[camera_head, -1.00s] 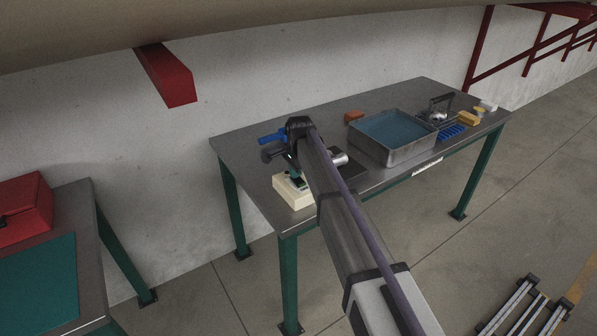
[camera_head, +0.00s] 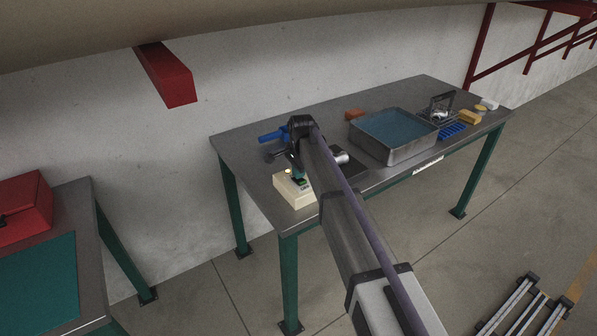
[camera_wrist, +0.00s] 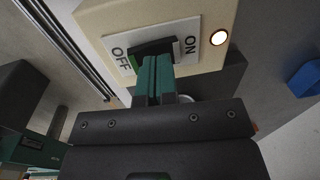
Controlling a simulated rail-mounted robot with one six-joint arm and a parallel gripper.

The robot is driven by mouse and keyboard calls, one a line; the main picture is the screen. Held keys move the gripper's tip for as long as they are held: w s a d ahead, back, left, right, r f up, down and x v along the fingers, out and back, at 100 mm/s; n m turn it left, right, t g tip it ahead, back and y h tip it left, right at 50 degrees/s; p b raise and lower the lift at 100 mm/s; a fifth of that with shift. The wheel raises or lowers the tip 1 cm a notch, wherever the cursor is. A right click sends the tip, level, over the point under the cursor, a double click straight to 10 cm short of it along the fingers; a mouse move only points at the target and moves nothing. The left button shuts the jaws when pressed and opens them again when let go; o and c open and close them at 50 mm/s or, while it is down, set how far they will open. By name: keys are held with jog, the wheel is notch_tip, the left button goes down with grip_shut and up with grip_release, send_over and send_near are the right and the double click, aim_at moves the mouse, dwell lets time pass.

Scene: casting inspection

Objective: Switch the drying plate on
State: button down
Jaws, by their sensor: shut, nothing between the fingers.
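The cream switch box (camera_head: 293,193) stands at the near left end of the steel table. In the wrist view the box (camera_wrist: 100,18) has a white plate marked OFF and ON, with a dark rocker switch (camera_wrist: 151,46) between the words. The round lamp (camera_wrist: 218,37) beside ON glows. My gripper (camera_wrist: 157,60) is shut and empty, its green fingertips right at the rocker and hiding part of it; contact cannot be told. In the head view my gripper (camera_head: 300,180) is over the box. The dark drying plate (camera_head: 352,164) lies beside it, partly hidden by my arm.
A metal tray with a blue inside (camera_head: 428,146) stands mid-table, with an orange-brown block (camera_head: 354,115) behind it. A blue-handled item (camera_head: 270,137) is behind my wrist. Small items, including a blue rack (camera_head: 452,131), are at the right end.

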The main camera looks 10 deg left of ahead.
notch_tip(320, 180, up, 14)
jog(key=w+a+p, duration=0.1)
jog(key=p, duration=1.2)
jog(key=shift+w+p, duration=0.25)
jog(key=shift+p, duration=0.15)
jog(key=shift+a, duration=0.1)
jog(key=s+d+n, duration=0.5)
jog(key=s+d, duration=0.8)
jog(key=s, duration=0.4)
jog(key=s+d+n, duration=0.5)
jog(key=s+d, duration=0.8)
jog(key=s, duration=0.3)
jog(key=shift+s+d+f+g+h, duration=0.3)
jog(key=shift+s+d, duration=0.1)
